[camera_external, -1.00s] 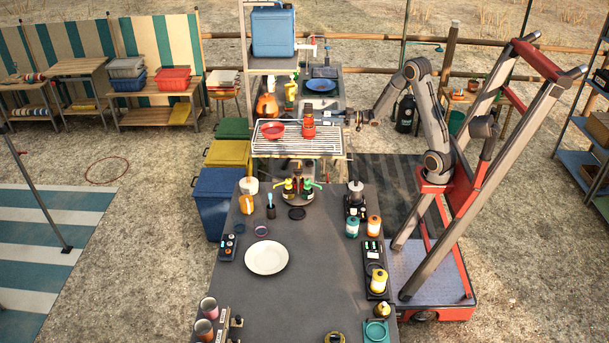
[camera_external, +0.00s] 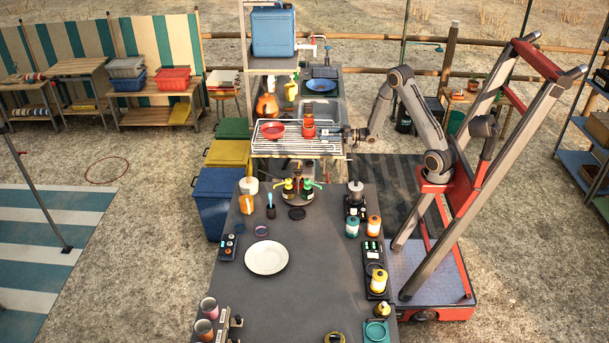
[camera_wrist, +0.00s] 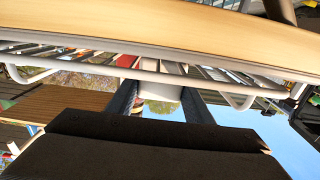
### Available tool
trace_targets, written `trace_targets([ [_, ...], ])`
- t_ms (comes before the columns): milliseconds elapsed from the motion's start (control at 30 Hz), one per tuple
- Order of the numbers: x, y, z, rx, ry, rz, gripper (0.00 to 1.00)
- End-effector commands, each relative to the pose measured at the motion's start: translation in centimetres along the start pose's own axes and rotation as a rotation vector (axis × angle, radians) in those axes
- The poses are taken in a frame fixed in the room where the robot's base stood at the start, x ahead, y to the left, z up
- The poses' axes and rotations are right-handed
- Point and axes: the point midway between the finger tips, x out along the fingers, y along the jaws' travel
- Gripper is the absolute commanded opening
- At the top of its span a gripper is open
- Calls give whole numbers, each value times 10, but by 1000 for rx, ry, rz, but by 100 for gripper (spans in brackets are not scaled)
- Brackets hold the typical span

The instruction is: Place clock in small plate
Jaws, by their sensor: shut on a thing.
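My gripper (camera_external: 329,134) is at the right end of the wire rack, close to the red jar. In the wrist view its two dark fingers (camera_wrist: 160,103) are shut on a small whitish thing (camera_wrist: 166,94), mostly hidden by the wrist; I cannot tell from its shape whether it is the clock. A white plate (camera_external: 267,257) lies empty on the dark table. A small red dish (camera_external: 271,130) sits on the rack, and a blue plate (camera_external: 321,85) lies behind. I cannot tell which is the small plate.
The wire rack (camera_external: 285,149) and its wooden edge (camera_wrist: 170,22) are close to my gripper. A red jar (camera_external: 308,127) stands on the rack. Bottles, canisters and cups line the dark table (camera_external: 310,285); its middle right of the white plate is clear.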

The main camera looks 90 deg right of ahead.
Motion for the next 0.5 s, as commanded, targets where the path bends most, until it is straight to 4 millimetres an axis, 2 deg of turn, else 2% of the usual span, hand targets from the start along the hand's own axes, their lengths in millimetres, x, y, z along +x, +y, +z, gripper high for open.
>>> trace_targets([
  [333,0,0,4,0,0,0,18],
  [367,0,0,3,0,0,0,52],
  [433,0,0,3,0,0,0,63],
  [500,0,0,3,0,0,0,65],
])
